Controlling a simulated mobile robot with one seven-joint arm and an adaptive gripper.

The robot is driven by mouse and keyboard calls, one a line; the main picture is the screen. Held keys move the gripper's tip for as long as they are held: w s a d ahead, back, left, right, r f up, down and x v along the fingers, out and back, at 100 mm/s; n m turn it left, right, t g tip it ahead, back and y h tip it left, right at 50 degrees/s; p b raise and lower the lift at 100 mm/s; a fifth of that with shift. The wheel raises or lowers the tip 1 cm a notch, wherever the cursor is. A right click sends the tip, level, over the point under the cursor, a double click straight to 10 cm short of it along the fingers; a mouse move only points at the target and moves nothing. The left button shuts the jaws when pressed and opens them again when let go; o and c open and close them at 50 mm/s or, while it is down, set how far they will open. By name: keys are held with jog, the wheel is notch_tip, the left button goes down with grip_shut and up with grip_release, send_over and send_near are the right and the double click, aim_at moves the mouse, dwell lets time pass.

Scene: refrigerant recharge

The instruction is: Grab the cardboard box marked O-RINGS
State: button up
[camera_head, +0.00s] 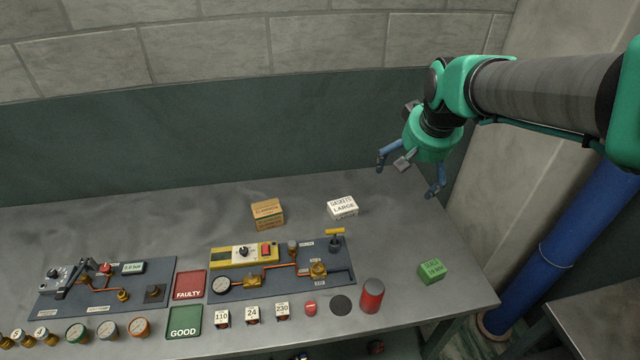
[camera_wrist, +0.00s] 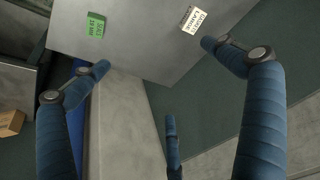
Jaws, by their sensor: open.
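A brown cardboard box (camera_head: 267,213) with an orange-tan label stands at the back middle of the workbench in the head view; its print is too small to read surely. Another brown cardboard box (camera_wrist: 11,123) shows at the left edge of the wrist view, on a separate grey surface beyond the blue pipe; its marking is not legible. I cannot tell which box is marked O-RINGS. My gripper (camera_head: 408,174) is open and empty, raised above the bench's back right corner, apart from both boxes. Its spread fingers also show in the wrist view (camera_wrist: 158,75).
A white box (camera_head: 342,207) marked GASKETS LARGE and a green box (camera_head: 432,271) stand on the workbench (camera_head: 395,240). Two equipment boards, gauges, tagged parts and a red cylinder (camera_head: 372,295) fill its front. A blue pipe (camera_head: 560,240) rises at right, beside another table (camera_head: 605,325).

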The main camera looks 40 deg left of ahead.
jog(key=a+f+n, duration=0.1)
jog(key=a+f, duration=0.4)
jog(key=a, duration=0.7)
jog(key=n+g+b, duration=0.1)
jog(key=n+g, duration=0.1)
jog(key=n, duration=0.2)
send_near(267, 208)
jog(key=d+r, duration=0.1)
jog(key=s+r, duration=0.1)
jog(key=shift+s+d+r+y, duration=0.15)
jog(key=shift+d+r+y, duration=0.2)
jog(key=shift+d+y, duration=0.05)
jog(key=shift+f, duration=0.1)
jog(key=shift+b+x, duration=0.8)
jog(key=shift+x, duration=3.4)
jog(key=shift+a+f, duration=0.1)
jog(key=shift+w+b+x, duration=0.1)
jog(key=shift+b+x, duration=0.3)
jog(key=shift+x, duration=0.85)
jog(key=shift+w+b+x, duration=0.15)
jog(key=shift+b+x, duration=0.2)
jog(key=shift+x, duration=0.85)
